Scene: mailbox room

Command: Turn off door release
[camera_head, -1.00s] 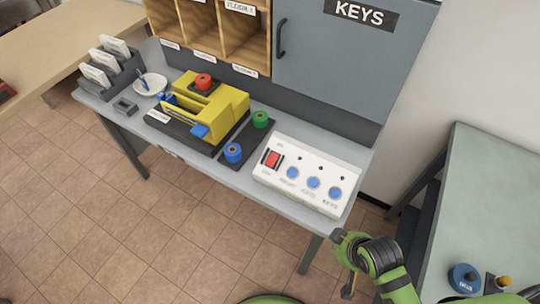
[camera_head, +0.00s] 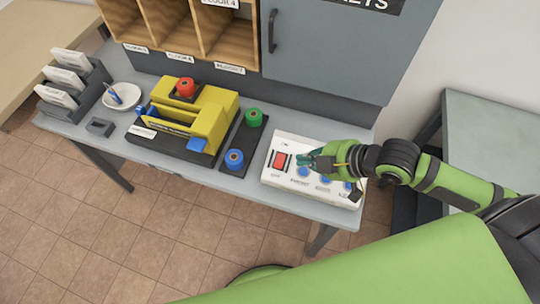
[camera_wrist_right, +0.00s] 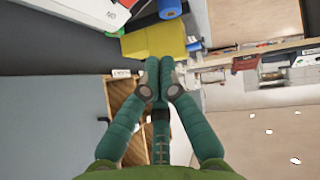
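A white control panel (camera_head: 270,180) lies at the right end of the grey table. It has a red rocker switch (camera_head: 280,160) on its left and several blue round buttons; its small labels are too small to read. My right gripper (camera_head: 308,160) reaches in from the right, over the panel and just right of the red switch. I cannot tell if it touches the panel. In the right wrist view the fingertips (camera_wrist_right: 158,66) are together, with nothing seen between them. Part of the panel (camera_wrist_right: 90,10) shows at that view's top left. My left gripper is not in view.
Left of the panel are a yellow device (camera_head: 225,101) with a red roll, and a dark strip with green (camera_head: 253,118) and blue rolls. A grey key cabinet (camera_head: 335,50) and wooden pigeonholes rise behind. A white bowl (camera_head: 122,97) stands further left.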

